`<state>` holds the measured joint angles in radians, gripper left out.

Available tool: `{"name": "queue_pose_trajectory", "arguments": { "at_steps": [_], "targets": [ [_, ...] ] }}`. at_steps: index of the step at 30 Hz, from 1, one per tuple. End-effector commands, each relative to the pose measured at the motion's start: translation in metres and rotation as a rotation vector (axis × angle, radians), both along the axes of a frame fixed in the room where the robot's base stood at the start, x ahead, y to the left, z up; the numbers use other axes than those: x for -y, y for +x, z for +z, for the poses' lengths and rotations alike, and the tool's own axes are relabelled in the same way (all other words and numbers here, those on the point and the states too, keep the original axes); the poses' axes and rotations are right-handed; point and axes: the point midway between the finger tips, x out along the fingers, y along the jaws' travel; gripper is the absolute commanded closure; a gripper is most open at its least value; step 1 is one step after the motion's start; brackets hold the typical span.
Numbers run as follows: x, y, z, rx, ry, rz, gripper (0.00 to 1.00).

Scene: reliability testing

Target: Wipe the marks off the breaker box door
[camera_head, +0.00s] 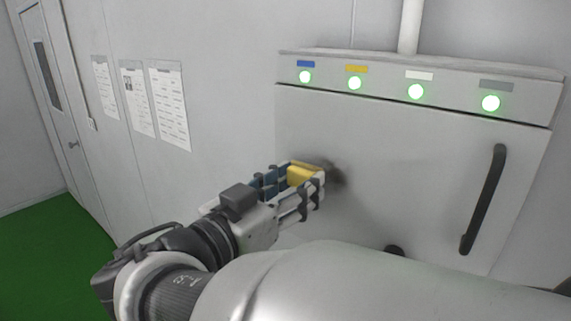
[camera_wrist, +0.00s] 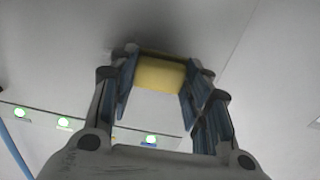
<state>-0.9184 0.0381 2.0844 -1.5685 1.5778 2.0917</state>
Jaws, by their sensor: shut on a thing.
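The breaker box door (camera_head: 400,160) is a flat light-grey panel below a row of lit green lamps. A dark smudge (camera_head: 334,176) shows on its left part, just beyond my fingertips. It also shows as a dark patch in the wrist view (camera_wrist: 165,32). My gripper (camera_head: 308,180) is shut on a yellow sponge-like block (camera_head: 298,176). The block also shows between the fingers in the wrist view (camera_wrist: 160,73). It is at or very close to the door by the smudge; I cannot tell whether it touches. Part of the smudge is hidden by my gripper.
A black handle (camera_head: 483,200) stands out from the door's right side. A dark round thing (camera_head: 394,250) shows low on the door, partly hidden by my arm. Paper sheets (camera_head: 170,105) hang on the wall at left. The door's middle is clear.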

Motion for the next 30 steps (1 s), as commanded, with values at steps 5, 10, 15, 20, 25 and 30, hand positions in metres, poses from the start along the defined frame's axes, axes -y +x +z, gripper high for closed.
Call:
{"name": "queue_pose_trajectory", "arguments": {
  "at_steps": [5, 10, 15, 20, 25, 30],
  "targets": [
    [0.003, 0.003, -0.001, 0.001, 0.002, -0.001, 0.82],
    [0.005, 0.006, -0.001, 0.000, 0.002, -0.001, 0.82],
    [0.007, 0.008, -0.001, 0.000, 0.001, -0.001, 0.82],
    [0.009, 0.011, -0.001, -0.001, 0.001, -0.001, 0.82],
    [0.011, 0.014, 0.000, 0.001, 0.001, 0.000, 0.82],
    [0.012, 0.015, 0.000, 0.001, 0.001, 0.000, 0.82]
  ]
}}
